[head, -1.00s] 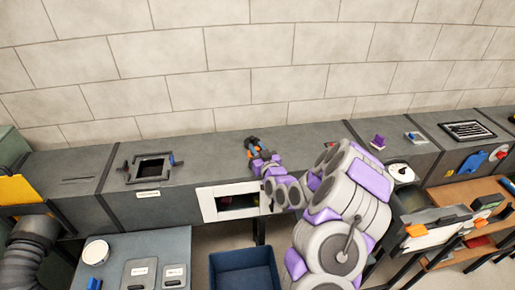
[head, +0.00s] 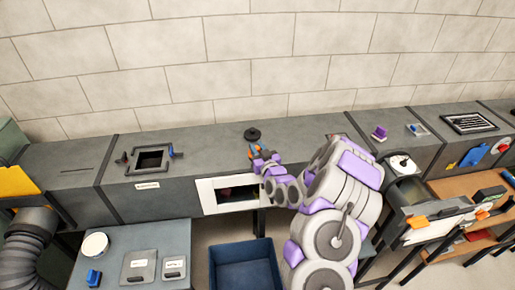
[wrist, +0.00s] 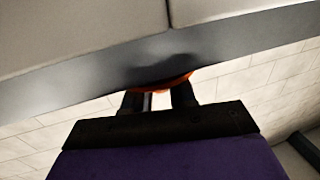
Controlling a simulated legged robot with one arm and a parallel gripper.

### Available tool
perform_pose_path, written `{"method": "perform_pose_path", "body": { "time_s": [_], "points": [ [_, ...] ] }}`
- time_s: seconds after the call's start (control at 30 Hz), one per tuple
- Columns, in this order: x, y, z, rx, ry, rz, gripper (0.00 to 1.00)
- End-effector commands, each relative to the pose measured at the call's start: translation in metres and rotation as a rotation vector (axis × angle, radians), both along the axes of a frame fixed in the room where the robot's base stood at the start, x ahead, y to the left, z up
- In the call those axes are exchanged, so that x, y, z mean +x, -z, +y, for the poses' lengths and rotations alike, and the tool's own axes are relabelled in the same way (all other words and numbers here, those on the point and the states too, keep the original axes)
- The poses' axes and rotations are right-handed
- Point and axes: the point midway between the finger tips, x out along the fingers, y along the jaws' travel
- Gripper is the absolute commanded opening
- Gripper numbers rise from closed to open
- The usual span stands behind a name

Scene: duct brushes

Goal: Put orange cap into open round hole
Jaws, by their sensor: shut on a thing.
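My gripper (head: 254,153) is above the top of the long grey duct, near its front edge, in the head view. It is shut on the orange cap (head: 250,154), of which a small part shows. In the wrist view the two dark fingers (wrist: 158,101) hold the orange cap (wrist: 165,84), whose upper part is hidden in dark shadow. A black round fitting (head: 252,134) sits on the duct top just behind my gripper, apart from it in the picture. Whether this fitting is an open hole is too small to tell.
A square black-framed opening (head: 151,158) lies to the left on the duct. A white-framed opening (head: 206,196) is in the duct's front. A blue bin (head: 243,243) stands below. A blue-grey table (head: 131,241) is at front left. The duct top between the openings is clear.

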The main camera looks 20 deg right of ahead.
Motion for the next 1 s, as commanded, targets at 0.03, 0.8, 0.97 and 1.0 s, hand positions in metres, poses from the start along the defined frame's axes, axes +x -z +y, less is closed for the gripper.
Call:
{"method": "perform_pose_path", "body": {
  "time_s": [0.03, 0.8, 0.97, 1.0],
  "points": [
    [0.0, -0.0002, 0.0, 0.0, 0.0, 0.0, 0.0],
    [0.0001, -0.0002, 0.0002, 0.0, 0.0, 0.0, 0.55],
    [-0.0029, -0.0003, -0.0002, 0.0, 0.0, 0.001, 0.55],
    [-0.0054, -0.0002, -0.0001, 0.001, 0.0, 0.001, 0.55]
  ]
}}
